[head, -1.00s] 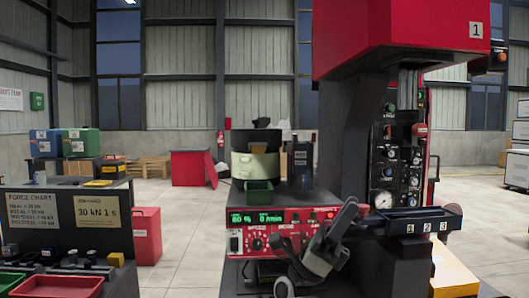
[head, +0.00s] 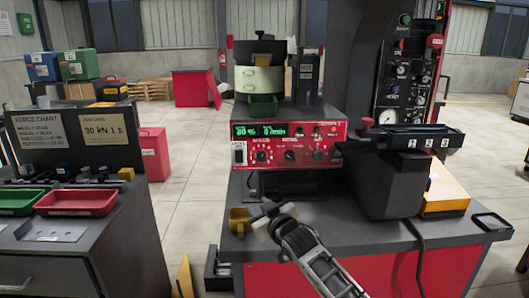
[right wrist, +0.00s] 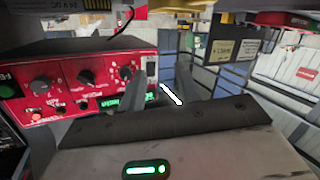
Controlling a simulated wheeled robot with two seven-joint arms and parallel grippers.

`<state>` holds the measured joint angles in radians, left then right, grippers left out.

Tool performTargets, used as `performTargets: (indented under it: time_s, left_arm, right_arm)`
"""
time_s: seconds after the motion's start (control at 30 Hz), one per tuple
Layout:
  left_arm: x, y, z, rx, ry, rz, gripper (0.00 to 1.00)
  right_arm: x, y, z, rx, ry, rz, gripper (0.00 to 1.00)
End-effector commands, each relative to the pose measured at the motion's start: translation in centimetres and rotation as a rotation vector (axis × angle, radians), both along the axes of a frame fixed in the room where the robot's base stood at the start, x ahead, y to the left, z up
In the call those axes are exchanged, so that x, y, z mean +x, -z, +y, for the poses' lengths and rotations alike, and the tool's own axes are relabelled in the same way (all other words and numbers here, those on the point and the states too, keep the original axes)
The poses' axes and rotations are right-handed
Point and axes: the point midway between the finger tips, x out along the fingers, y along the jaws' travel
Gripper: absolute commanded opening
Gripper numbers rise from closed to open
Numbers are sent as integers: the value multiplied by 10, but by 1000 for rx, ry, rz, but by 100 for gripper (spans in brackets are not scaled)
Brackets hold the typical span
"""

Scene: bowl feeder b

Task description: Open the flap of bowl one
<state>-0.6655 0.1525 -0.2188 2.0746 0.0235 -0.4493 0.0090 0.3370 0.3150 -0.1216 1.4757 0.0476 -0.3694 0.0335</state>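The bowl feeder (head: 258,78) stands on the machine's red control box, with a black top, a cream drum and a green part (head: 262,104) at its front foot. I see no label reading one on the bowl, and I cannot make out its flap. My right gripper (head: 264,219) is low in front of the control box, below and apart from the feeder. My left gripper is not in view.
A black bar marked 1, 2, 3 (head: 412,139) juts out right of the control box (head: 290,145). A yellow block (head: 446,190) lies on the bench. A yellow holder (head: 239,220) is left of my gripper. A side bench with a red tray (head: 76,203) stands at left.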

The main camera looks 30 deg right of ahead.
Motion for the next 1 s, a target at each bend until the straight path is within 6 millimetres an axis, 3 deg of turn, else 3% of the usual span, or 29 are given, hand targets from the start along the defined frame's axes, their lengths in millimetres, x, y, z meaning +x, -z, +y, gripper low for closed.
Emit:
performTargets:
  time_s: [0.03,0.1,0.17,0.3,0.4,0.5,0.6,0.73,1.0]
  left_arm:
    - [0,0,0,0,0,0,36]
    - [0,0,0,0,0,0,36]
    - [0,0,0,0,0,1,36]
    - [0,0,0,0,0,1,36]
    - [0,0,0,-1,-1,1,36]
    - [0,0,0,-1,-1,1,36]
    - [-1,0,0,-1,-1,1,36]
    - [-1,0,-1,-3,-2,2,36]
    - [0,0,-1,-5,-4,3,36]
  right_arm:
    - [-21,31,12,-14,-13,68,33]
    - [-48,64,27,-18,-34,138,33]
    - [-75,89,43,-9,-56,187,33]
    - [-153,140,83,47,-115,294,33]
    - [-217,165,112,104,-151,371,33]
    - [-270,175,132,160,-170,433,33]
    - [-307,178,145,201,-177,478,33]
    - [-331,177,153,230,-180,507,33]
    - [-336,177,154,236,-180,513,33]
